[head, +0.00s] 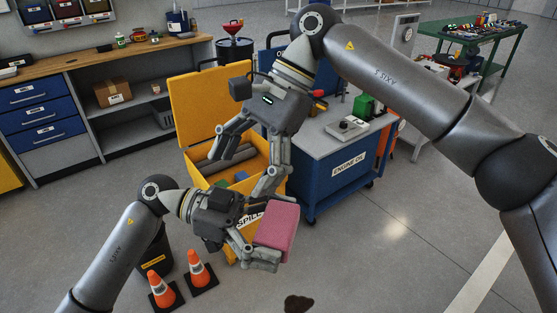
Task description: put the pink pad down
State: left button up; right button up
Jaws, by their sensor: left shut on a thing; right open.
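The pink pad (277,233) is a thick pink block in the lower middle of the head view. My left gripper (262,227), on the arm from the left, is shut on it and holds it in front of the yellow spill bin (243,242). The pad hides part of the bin's front and its label. My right gripper (243,172), on the arm from the right, is open and empty over the bin's opening. The bin's lid (205,100) stands up. Grey rolls (222,160) and some green and blue items lie inside, partly hidden by my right gripper.
A dark spot (298,303) lies on the floor below the pad. Two orange cones (197,268) stand at the lower left beside a dark bucket (156,255). A blue engine oil cart (335,185) stands right of the bin. The floor at the lower right is open.

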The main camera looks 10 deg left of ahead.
aim_at(276, 220)
jog(key=s+d+r+n+t+h, duration=0.2)
jog(key=d+r+n+t+h, duration=0.1)
jog(key=d+n+h, duration=0.2)
jog(key=f, duration=0.4)
jog(key=s+f, duration=0.1)
jog(key=f, duration=0.7)
jog(key=shift+s+d+f, duration=0.15)
jog(key=shift+s, duration=0.1)
jog(key=shift+c, duration=0.4)
jog(key=c, duration=1)
pick_arm(q)
jog(key=o, duration=0.8)
jog(key=shift+c, duration=0.2)
pick_arm(e)
jog(key=shift+c, duration=0.4)
